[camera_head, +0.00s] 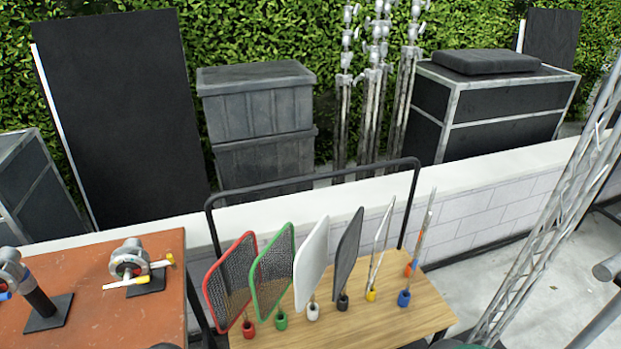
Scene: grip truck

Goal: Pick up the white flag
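The white flag (311,258) stands upright and slightly tilted on the wooden-topped cart (395,327), in the middle of a row of flags. It is a pale panel with rounded corners, and a white collar (313,312) shows at its foot. The green-framed flag (273,270) is close on its left, and the black flag (347,255) is close on its right. The white flag partly overlaps the green one in this view. I cannot make out either of my grippers in the head view.
A red-framed flag (230,283) stands at the row's left end; a yellow-based flag (380,245) and a blue-based one (421,240) stand right. A black rail (315,178) rises behind. An orange-brown table (85,265) with clamps is left; a metal truss (555,220) is right.

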